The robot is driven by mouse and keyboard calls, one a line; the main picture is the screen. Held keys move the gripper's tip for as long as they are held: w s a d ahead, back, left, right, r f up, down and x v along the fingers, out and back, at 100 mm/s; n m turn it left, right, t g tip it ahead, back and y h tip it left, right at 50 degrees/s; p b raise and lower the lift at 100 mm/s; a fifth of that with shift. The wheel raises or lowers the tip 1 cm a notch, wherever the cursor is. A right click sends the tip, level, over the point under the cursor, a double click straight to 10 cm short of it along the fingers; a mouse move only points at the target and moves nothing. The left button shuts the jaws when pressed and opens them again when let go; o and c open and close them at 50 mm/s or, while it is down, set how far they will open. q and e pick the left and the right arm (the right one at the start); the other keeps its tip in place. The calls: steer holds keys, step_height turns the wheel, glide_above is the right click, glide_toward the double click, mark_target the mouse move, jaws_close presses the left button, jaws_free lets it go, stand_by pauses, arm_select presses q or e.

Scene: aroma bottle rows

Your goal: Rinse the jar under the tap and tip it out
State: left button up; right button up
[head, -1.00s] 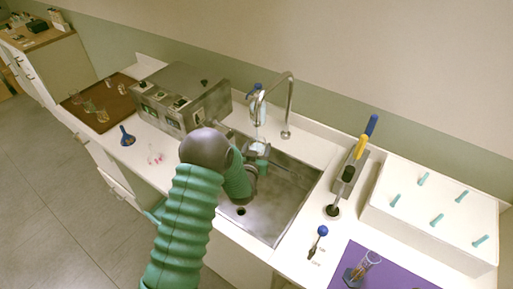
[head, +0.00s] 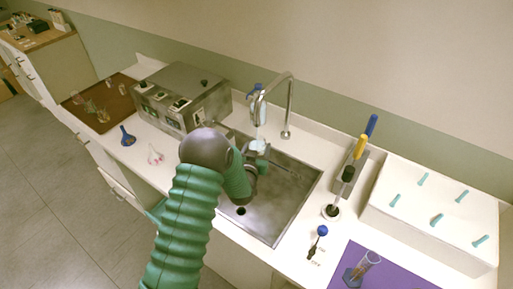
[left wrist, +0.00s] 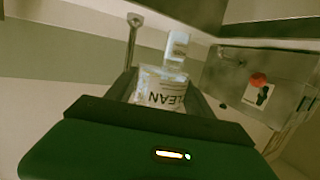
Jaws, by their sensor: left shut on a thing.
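The jar (head: 258,145) is a small clear vessel above the sink (head: 279,210), below the spout of the curved metal tap (head: 289,105). My right gripper is not in view.
A metal control box (head: 182,95) stands left of the sink. A blue funnel (head: 127,137) lies on the counter. Right of the sink are a holder with blue and yellow handles (head: 360,148), a white pegged box (head: 440,215) and a purple mat (head: 345,258).

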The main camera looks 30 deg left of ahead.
arm_select(q)
steer(key=shift+a, duration=0.15)
steer(key=shift+s, duration=0.1)
steer(key=s, duration=0.8)
steer(key=shift+s+a, duration=0.3)
steer(key=shift+s, duration=0.1)
stand_by(1.2)
